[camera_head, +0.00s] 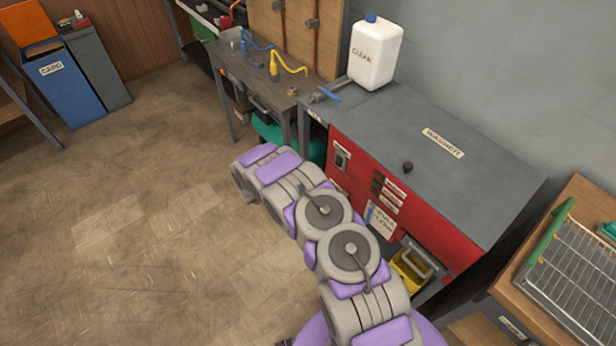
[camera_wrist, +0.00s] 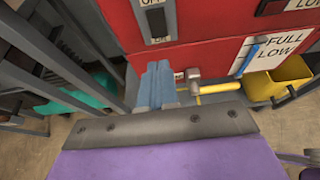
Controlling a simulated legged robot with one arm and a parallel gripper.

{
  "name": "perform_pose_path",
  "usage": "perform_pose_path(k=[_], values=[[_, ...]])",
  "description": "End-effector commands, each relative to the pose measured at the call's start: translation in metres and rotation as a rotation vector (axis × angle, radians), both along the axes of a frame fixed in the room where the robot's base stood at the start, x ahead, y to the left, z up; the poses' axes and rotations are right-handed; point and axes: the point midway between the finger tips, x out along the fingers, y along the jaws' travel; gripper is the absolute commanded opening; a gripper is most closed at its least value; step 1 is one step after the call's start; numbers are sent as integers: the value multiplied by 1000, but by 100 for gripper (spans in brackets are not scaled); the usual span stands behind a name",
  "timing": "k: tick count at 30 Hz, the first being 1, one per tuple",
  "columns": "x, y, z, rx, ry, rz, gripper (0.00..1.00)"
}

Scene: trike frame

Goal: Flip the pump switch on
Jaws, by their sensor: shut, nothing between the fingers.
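The red front of the washer (camera_head: 410,205) carries a switch plate with a dark switch (camera_head: 341,158) near its left end. In the wrist view the switch (camera_wrist: 157,22) is a black rocker on a pale plate, with lettering above and below it cut off or too small to read surely. I cannot tell which way it is set. My gripper (camera_wrist: 159,85) shows as blue fingers, shut and empty, below the switch plate and apart from it as far as I can tell. In the head view my arm hides the gripper.
A FULL/LOW gauge (camera_wrist: 263,48), a yellow pipe (camera_wrist: 220,88) and a yellow bucket (camera_wrist: 292,75) are right of the fingers. A white jug (camera_head: 375,52) stands on the washer's back left corner. A workbench (camera_head: 250,75) adjoins on the left. Floor is clear at left.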

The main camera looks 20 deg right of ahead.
Motion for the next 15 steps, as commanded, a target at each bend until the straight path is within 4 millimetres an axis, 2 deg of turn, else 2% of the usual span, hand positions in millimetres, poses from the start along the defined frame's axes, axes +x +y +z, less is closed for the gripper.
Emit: perform_pose_path(k=[5, 9, 15], values=[[10, -31, -17, 1, 2, -3, 0], [17, -50, -19, 1, 1, -2, 0], [23, -65, -20, -1, 3, 1, 0]])
